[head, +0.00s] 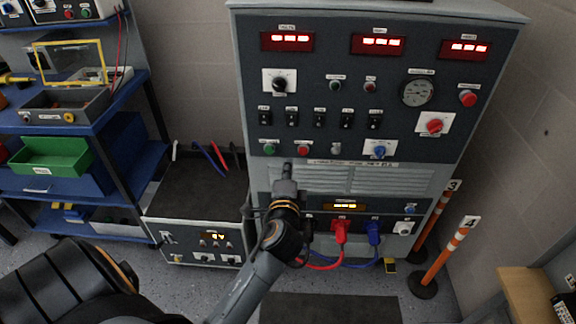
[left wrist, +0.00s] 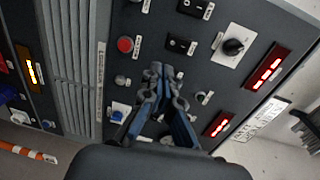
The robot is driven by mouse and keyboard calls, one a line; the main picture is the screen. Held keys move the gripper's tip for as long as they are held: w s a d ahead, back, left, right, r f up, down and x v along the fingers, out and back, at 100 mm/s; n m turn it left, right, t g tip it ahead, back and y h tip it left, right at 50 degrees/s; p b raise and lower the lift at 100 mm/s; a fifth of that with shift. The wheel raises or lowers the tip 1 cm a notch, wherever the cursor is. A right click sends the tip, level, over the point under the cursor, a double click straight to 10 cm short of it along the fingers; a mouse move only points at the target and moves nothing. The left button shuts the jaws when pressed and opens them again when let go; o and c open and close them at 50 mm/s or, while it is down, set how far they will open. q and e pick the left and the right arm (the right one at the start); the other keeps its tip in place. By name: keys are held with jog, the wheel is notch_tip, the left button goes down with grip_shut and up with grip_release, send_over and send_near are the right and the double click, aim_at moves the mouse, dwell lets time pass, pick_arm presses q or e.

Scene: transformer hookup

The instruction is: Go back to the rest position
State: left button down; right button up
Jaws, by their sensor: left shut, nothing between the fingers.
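My left gripper (head: 287,172) is raised in front of the tall grey control cabinet (head: 205,12), at the height of the row of buttons and the vents below it. In the left wrist view its fingers (left wrist: 160,78) are together and empty, in front of the dark panel with its switches and buttons. I cannot tell whether the fingertips touch the panel. My right gripper is not in the head view.
A small unit (head: 200,240) stands left of the cabinet, beside a blue shelf rack (head: 110,105). Red plug (head: 340,230) and blue plug (head: 374,230) sit low on the cabinet. Orange-striped posts (head: 445,252) and a wooden table (head: 525,290) stand at the right.

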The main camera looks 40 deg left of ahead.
pick_arm(q)
jog(key=d+f+g+h, duration=0.1)
jog(key=d+f+h, duration=0.1)
jog(key=f, duration=0.7)
jog(key=d+f+g+h, duration=0.2)
jog(key=d+f, duration=0.1)
jog(key=f, duration=0.7)
jog(key=s+d+f+n+g+h+p, duration=0.1)
jog(key=s+d+f+g, duration=0.1)
jog(key=s+f, duration=0.45)
jog(key=s+d+f+n+g+h, duration=0.1)
jog(key=s+d+f+h, duration=0.15)
jog(key=f, duration=0.75)
jog(key=s+d+f+n+g, duration=0.1)
jog(key=s+f+n+g, duration=0.25)
jog(key=s+f, duration=1.05)
jog(key=s+f+n+g, duration=0.2)
jog(key=s+f, duration=0.1)
jog(key=s, duration=0.8)
jog(key=s+f+n+g+h+p, duration=0.1)
jog(key=s+f+n+g, duration=0.1)
jog(key=s, duration=0.9)
jog(key=shift+a+f, duration=0.25)
jog(key=shift+f, duration=0.35)
jog(key=shift+w, duration=0.1)
